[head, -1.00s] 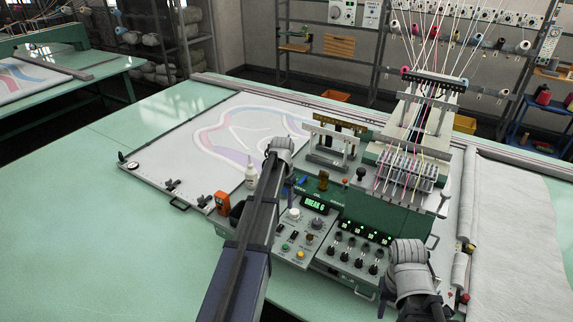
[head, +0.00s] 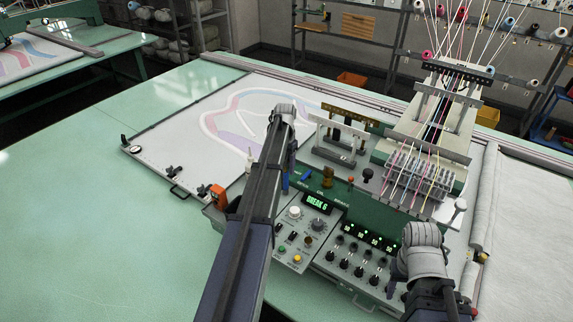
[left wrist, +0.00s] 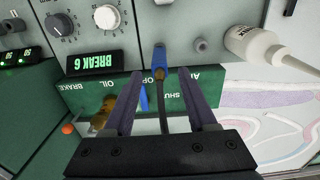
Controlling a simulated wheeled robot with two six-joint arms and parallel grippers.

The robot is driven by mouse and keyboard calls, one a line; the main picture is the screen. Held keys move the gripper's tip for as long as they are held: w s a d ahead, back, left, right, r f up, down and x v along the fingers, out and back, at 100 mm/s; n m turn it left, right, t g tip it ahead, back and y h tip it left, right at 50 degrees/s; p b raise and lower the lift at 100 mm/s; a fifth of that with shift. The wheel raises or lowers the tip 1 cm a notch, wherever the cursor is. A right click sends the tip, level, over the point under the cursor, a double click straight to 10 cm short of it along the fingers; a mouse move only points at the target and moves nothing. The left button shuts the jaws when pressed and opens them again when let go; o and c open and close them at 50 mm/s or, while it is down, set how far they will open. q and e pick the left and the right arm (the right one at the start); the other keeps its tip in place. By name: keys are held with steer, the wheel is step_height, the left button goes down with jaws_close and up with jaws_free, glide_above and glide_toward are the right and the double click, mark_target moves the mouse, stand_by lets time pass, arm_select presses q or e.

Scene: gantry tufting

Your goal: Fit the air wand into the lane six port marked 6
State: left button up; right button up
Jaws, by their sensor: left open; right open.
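The air wand appears to be the blue piece with an orange band (left wrist: 160,60) and a dark hose, seen in the left wrist view. My left gripper (left wrist: 160,76) is open, its two fingers on either side of the hose and just short of the blue piece. They do not visibly grip it. My right gripper (head: 390,284) is open and empty near the console's front right. I cannot make out the port marked 6.
The console display (head: 318,203) reads BREAK 6. The green table (head: 90,235) is clear at left.

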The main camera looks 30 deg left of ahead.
mark_target(285, 189)
arm_select(q)
steer(key=shift+s+f+b, duration=0.1)
steer(key=shift+f+b, duration=0.25)
step_height(285, 189, down, 8)
steer(key=b, duration=0.8)
steer(key=shift+f, duration=0.15)
steer(key=shift+s+d+r, duration=0.15)
steer(key=shift+r, duration=0.05)
steer(key=shift+f, duration=0.1)
jaws_close()
stand_by(0.5)
stand_by(0.5)
stand_by(0.5)
